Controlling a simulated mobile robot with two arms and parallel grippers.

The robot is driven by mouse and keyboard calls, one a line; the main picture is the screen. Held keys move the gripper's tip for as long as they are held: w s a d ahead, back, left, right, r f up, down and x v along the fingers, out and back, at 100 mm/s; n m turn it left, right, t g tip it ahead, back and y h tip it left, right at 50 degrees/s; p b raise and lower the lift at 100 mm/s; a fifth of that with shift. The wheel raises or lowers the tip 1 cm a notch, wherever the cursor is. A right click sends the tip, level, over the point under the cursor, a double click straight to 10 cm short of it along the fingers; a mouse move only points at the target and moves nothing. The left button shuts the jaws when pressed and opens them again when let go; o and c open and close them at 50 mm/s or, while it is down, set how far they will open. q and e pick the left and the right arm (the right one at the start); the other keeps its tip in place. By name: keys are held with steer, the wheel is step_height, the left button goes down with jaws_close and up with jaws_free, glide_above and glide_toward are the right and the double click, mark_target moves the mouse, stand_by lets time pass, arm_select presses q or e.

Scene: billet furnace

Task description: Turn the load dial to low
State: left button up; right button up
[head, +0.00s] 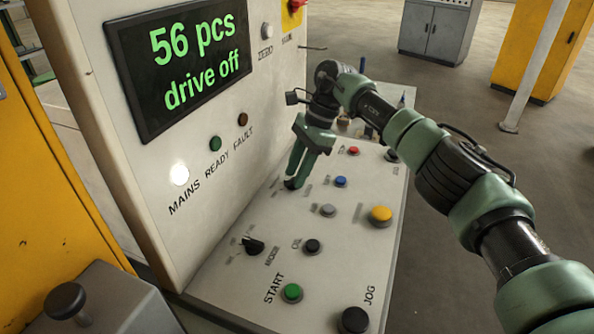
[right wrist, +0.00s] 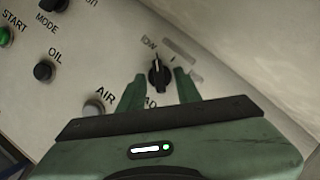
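The load dial (right wrist: 159,74) is a black knob on the pale panel in the right wrist view. Its label is partly covered by my gripper, and a label ending in "OW" is just above its left side. The knob's long axis is roughly upright in that view; I cannot tell its exact setting. My right gripper (right wrist: 158,88) is open, with one green finger on each side of the knob and visible gaps. In the head view my right gripper (head: 298,178) points down at the panel, with the dark dial (head: 291,184) at its tips. My left gripper is out of view.
The sloped panel (head: 225,290) also carries a mode knob (head: 253,245), a green start button (head: 292,292), a black jog button (head: 353,320) and a yellow button (head: 381,214). The screen (head: 183,65) reads "56 pcs drive off". An upright wall stands close behind the dial.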

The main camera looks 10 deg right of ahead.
steer(key=v, duration=0.7)
steer(key=shift+r+b, duration=0.3)
steer(key=shift+r, duration=0.1)
steer(key=shift+d, duration=0.15)
